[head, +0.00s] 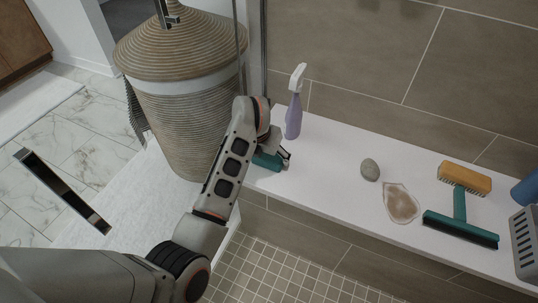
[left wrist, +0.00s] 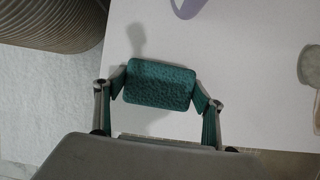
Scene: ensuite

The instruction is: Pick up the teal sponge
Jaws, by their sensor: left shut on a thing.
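The teal sponge (left wrist: 160,83) is a rounded block with a pitted surface. In the left wrist view it sits between the two fingers of my left gripper (left wrist: 160,90), which is shut on it, one finger touching each short side. In the head view the left gripper (head: 276,154) is at the left end of the white ledge, and the sponge (head: 268,161) shows partly there, mostly hidden by the gripper and arm. I cannot tell whether the sponge touches the ledge. My right gripper is not in view.
The white ledge (head: 325,180) holds a purple spray bottle (head: 294,108) close behind the gripper, a grey stone (head: 370,169), a brownish patch (head: 401,203), a wooden brush (head: 464,178), a teal squeegee (head: 460,229) and a grey basket (head: 526,240). A large wicker basket (head: 185,110) stands left.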

